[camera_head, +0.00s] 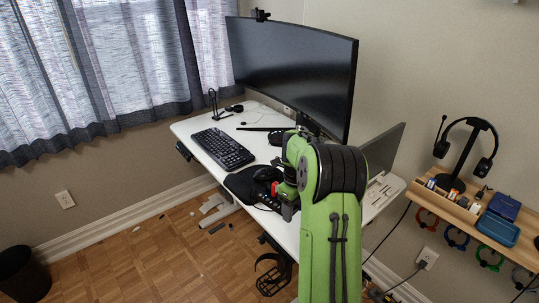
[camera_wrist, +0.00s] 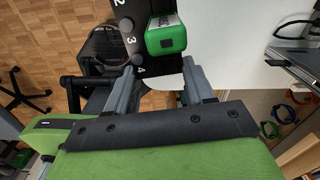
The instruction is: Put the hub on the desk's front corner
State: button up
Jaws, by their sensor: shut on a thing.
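The hub is a black slab with numbered round buttons (camera_wrist: 130,45) in the wrist view, with a green stick (camera_wrist: 165,38) plugged into it. My gripper (camera_wrist: 160,66) is shut on the hub's near end, one finger on each side. In the wrist view the hub lies at the edge of the white desk (camera_wrist: 225,40), with floor showing to its left. I cannot tell whether its underside touches the desktop. In the head view the white desk (camera_head: 187,128) stands under the window, and my green arm hides most of the hub and part of the desk's near side.
A keyboard (camera_head: 223,148), a black mouse (camera_head: 266,173) on a dark mat (camera_head: 239,185), a large monitor (camera_head: 290,70) and a laptop (camera_head: 383,150) occupy the desk. A wooden shelf (camera_head: 460,207) with a headphone stand is on the right. A bin (camera_head: 22,275) stands on the floor.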

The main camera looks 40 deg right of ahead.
aim_at(296, 236)
jog(key=shift+m, duration=0.9)
jog(key=f+b, duration=0.1)
jog(key=f, duration=0.2)
jog(key=f+b, duration=0.1)
jog(key=f, duration=0.2)
jog(key=d+f+b, duration=0.1)
jog(key=f, duration=0.2)
jog(key=shift+s+d+f+b, duration=0.1)
jog(key=shift+s+f+b, duration=0.1)
jog(key=shift+s+b, duration=0.15)
jog(key=shift+f, duration=0.2)
jog(key=o, duration=1.3)
